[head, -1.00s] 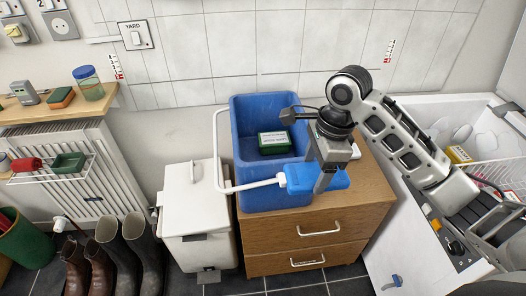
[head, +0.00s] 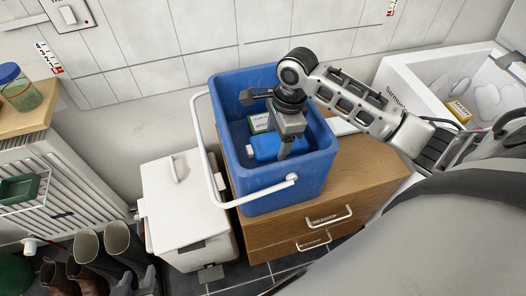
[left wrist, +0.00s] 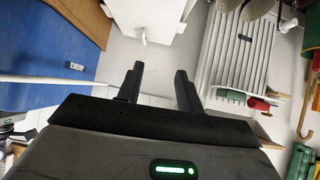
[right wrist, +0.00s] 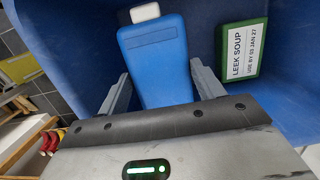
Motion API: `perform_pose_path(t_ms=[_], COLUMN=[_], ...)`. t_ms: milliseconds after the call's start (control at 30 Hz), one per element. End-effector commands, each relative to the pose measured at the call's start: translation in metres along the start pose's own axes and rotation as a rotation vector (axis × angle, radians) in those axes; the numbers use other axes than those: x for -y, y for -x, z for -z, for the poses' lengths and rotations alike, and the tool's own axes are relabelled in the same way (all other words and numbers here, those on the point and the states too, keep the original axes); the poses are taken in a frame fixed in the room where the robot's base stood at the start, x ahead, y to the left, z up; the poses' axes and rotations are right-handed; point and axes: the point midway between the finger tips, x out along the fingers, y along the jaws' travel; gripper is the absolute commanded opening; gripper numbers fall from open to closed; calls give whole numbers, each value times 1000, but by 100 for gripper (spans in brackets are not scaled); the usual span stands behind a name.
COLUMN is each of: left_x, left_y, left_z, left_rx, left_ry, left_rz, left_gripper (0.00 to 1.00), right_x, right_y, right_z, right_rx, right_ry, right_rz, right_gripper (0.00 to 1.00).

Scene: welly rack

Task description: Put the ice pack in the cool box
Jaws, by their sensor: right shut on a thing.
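The ice pack is a flat blue block with a white cap (head: 265,148), seen in the head view inside the upper part of the blue cool box (head: 290,198). My right gripper (head: 284,152) reaches down into the box from above, shut on the ice pack. In the right wrist view the ice pack (right wrist: 160,60) sits between the two fingers, with blue box walls around it. Whether it touches the box floor I cannot tell. My left gripper (left wrist: 158,80) is open and empty in the left wrist view, outside the cool box; it does not show in the head view.
A green carton labelled leek soup (right wrist: 242,50) is in the cool box beside the ice pack. The box's white handle (head: 209,150) hangs towards the front left. The box stands on a wooden drawer unit (head: 360,185). A white bin (head: 188,210) is left, an open white freezer (head: 400,85) right.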

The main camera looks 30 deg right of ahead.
Motion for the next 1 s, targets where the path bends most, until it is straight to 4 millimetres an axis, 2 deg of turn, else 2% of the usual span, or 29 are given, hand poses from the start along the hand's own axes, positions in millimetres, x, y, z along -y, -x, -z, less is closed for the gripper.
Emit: perform_pose_path(t_ms=[33,400,633,800,1000], left_x=[0,1,1,1,1], left_y=[-3,-5,-5,-8,-8], left_z=[-4,-3,0,-5,-4], left_rx=[0,-11,-19,-15,-12], left_ry=[0,-6,-7,-7,-8], left_rz=[-1,-4,-5,-5,-6], left_gripper=[36,36,36,36,36], right_x=[0,0,0,0,0], right_y=[-12,-73,-91,-116,-119], right_z=[2,13,15,19,19], right_rx=[-1,-2,-2,-2,-1], right_ry=[0,2,1,2,3], right_rz=[2,4,4,4,7], right_gripper=[35,35,35,35,35])
